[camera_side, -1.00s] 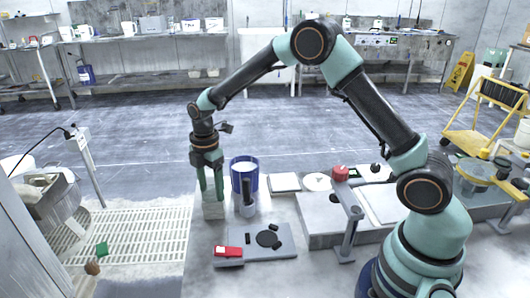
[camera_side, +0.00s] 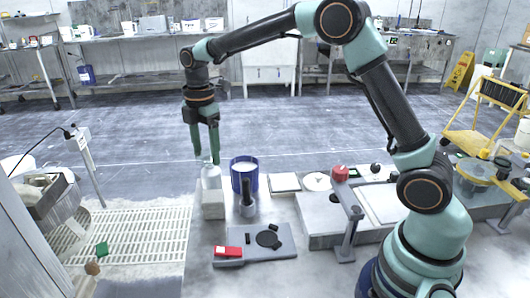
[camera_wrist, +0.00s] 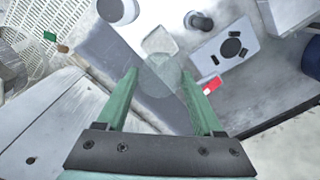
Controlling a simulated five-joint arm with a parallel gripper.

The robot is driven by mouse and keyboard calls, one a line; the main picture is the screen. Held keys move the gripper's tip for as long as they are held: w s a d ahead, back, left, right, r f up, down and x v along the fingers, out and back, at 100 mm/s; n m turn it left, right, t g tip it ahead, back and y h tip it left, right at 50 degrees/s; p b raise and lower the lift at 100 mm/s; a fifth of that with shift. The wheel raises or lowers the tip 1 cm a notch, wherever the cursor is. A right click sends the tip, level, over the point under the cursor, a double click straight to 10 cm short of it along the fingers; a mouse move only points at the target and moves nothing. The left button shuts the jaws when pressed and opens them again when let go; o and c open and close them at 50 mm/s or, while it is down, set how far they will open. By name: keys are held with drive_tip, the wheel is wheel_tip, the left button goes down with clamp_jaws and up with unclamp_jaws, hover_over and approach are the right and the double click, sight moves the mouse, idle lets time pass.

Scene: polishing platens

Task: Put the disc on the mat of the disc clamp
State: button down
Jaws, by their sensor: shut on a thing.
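My gripper (camera_side: 206,158) is shut on a clear, see-through disc (camera_wrist: 161,76), which shows between the green fingertips in the wrist view. In the side view the disc (camera_side: 210,175) is faint, just above a pale block (camera_side: 213,208); I cannot tell the exact gap. The disc clamp (camera_side: 285,251) is a grey plate at the front, to the right of and nearer than my gripper. Its round black mat (camera_side: 268,239) is bare, with small black pads around it. A red part (camera_side: 228,252) sits at the plate's left edge. The clamp also shows at upper right in the wrist view (camera_wrist: 245,36).
A red-topped post (camera_side: 341,174) and the polishing platen bench are to the right. A white grating (camera_side: 140,235) lies to the left.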

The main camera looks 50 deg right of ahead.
wheel_tip(320, 180, up, 8)
drive_tip(key=shift+r, duration=0.1)
drive_tip(key=shift+s+r, duration=0.1)
drive_tip(key=shift+r, duration=0.15)
drive_tip(key=m, duration=1.8)
hover_over(267, 238)
wheel_tip(267, 238, down, 16)
drive_tip(key=shift+f, duration=3.6)
drive_tip(key=shift+f, duration=0.45)
